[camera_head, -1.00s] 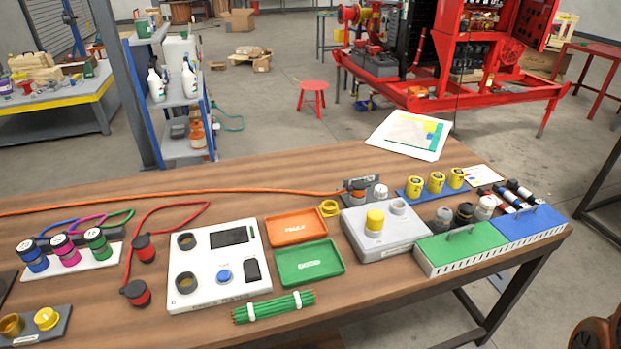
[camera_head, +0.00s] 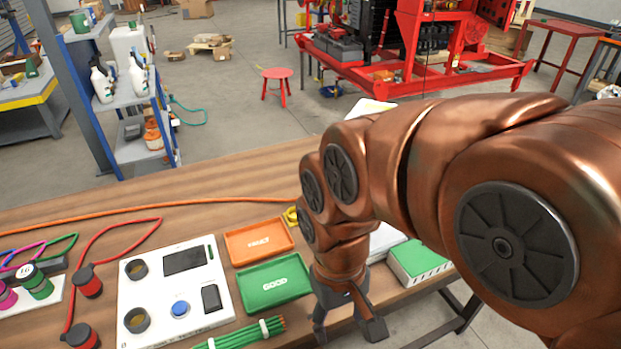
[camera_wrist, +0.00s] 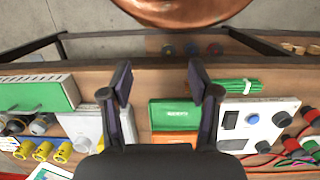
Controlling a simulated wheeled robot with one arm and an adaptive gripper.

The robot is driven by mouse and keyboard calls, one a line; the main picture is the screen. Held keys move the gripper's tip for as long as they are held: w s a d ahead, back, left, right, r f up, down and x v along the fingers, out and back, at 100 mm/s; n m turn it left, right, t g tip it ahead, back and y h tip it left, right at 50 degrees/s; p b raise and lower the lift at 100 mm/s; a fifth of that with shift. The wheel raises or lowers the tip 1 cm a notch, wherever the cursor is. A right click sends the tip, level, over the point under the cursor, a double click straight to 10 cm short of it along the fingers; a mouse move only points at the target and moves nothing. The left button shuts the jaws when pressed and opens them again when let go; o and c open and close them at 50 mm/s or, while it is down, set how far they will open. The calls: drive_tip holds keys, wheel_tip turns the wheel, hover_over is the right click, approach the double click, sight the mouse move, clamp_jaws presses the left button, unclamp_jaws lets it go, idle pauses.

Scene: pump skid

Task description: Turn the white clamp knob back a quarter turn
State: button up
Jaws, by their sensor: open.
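The white clamp knob is not visible in either view now. A second ago it stood at the end of the orange cable, behind the grey box; my arm covers that spot in the head view. My gripper (camera_head: 347,322) points down over the table, right of the green tray (camera_head: 274,286). In the wrist view my gripper (camera_wrist: 160,84) is open and empty, with its fingers apart above the table's near side. The grey box (camera_wrist: 82,125) lies left of the fingers there, partly hidden. The orange cable (camera_head: 150,208) runs behind my arm.
An orange tray (camera_head: 258,240) and a white panel (camera_head: 150,300) with a blue button lie left of my gripper. A green slotted box (camera_head: 418,262) is at the right. Green rods (camera_head: 240,335) lie at the front edge. Bare wood (camera_head: 240,180) shows behind the cable.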

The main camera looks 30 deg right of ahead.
drive_tip(key=w+d+r+m, duration=0.1)
drive_tip(key=w+d+m, duration=0.1)
drive_tip(key=w, duration=0.2)
drive_tip(key=w+d+r+m, duration=0.1)
drive_tip(key=w+d+m, duration=0.1)
drive_tip(key=w, duration=0.2)
drive_tip(key=w+d+r+m, duration=0.1)
drive_tip(key=w+d, duration=0.1)
drive_tip(key=w, duration=0.2)
drive_tip(key=shift+w+m, duration=0.35)
drive_tip(key=shift+m, duration=0.05)
drive_tip(key=w+d+f+m, duration=0.3)
drive_tip(key=w+d+m, duration=0.1)
drive_tip(key=w+d, duration=0.4)
drive_tip(key=w+d+f+m+t, duration=0.1)
drive_tip(key=w+d+f+m, duration=0.2)
drive_tip(key=w+d, duration=0.4)
drive_tip(key=w+d+f+m+p, duration=0.1)
drive_tip(key=w+d+f+m, duration=0.3)
drive_tip(key=w+d, duration=0.4)
drive_tip(key=shift+w+d+m+t, duration=0.2)
drive_tip(key=shift+w+m, duration=0.1)
drive_tip(key=shift+w, duration=0.9)
drive_tip(key=shift+w+d+m+t, duration=0.2)
drive_tip(key=shift+w+m, duration=0.1)
drive_tip(key=shift+w, duration=0.85)
drive_tip(key=shift+w+d+f, duration=0.1)
drive_tip(key=shift+f, duration=0.15)
drive_tip(key=shift+f+p, duration=1.2)
drive_tip(key=shift+f, duration=2.6)
